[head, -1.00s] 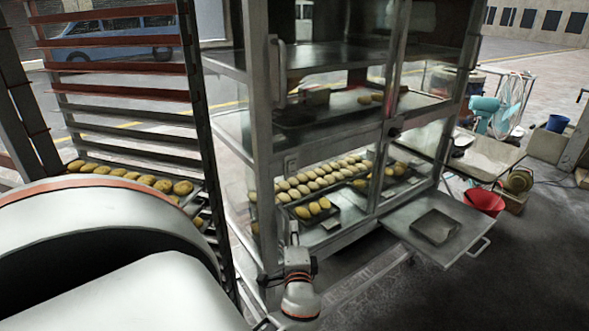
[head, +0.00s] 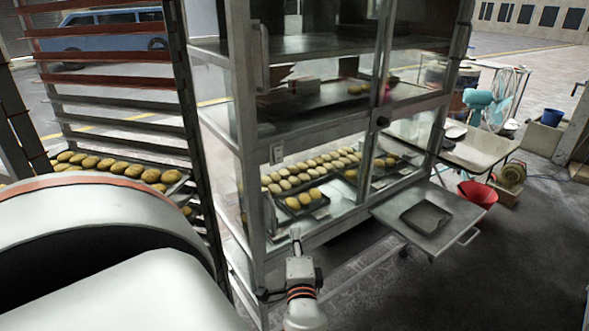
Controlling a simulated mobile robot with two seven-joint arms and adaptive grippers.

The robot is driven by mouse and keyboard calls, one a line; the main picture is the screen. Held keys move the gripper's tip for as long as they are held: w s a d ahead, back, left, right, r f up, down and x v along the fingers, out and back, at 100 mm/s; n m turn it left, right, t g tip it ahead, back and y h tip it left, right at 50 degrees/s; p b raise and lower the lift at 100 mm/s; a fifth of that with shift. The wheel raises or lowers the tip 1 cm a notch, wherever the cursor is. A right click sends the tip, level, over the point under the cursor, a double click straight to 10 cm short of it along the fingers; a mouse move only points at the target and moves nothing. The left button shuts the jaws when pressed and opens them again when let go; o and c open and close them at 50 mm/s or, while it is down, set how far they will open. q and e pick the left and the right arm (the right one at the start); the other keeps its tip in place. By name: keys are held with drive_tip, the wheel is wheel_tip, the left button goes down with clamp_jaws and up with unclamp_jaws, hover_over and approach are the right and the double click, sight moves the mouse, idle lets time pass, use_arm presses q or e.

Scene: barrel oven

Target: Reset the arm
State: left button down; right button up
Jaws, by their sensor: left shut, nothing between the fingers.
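My left gripper (head: 295,236) shows at the lower middle of the head view, in front of the glass cabinet's lower front frame. Its narrow fingers are shut and point up, with nothing between them. Its white wrist with orange rings runs down to the bottom edge. Large white parts of my own arm fill the lower left. My right gripper is not in view.
A metal-framed glass cabinet (head: 245,150) with trays of buns stands close by the gripper. An empty dark tray (head: 425,218) lies on a shelf sticking out at right. A rack (head: 190,130) with buns stands left.

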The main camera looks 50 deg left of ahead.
use_arm(q)
drive_tip(key=shift+s+d, duration=0.2)
drive_tip(key=shift+d, duration=0.1)
drive_tip(key=d+f+t+h, duration=0.1)
drive_tip(key=d+f+h, duration=0.8)
drive_tip(key=f, duration=0.6)
drive_tip(key=s+d+f+n+h, duration=0.1)
drive_tip(key=s+d+f+h, duration=0.1)
drive_tip(key=d, duration=0.4)
drive_tip(key=s+d+f+n+h, duration=0.1)
drive_tip(key=s+d+f+h, duration=0.2)
drive_tip(key=s+d+f, duration=0.1)
drive_tip(key=s+d+f+g+h, duration=0.1)
drive_tip(key=s+d+f+h, duration=0.2)
drive_tip(key=d, duration=0.4)
drive_tip(key=shift+s+d+n, duration=0.2)
drive_tip(key=shift+d+n, duration=0.15)
drive_tip(key=shift+n, duration=0.05)
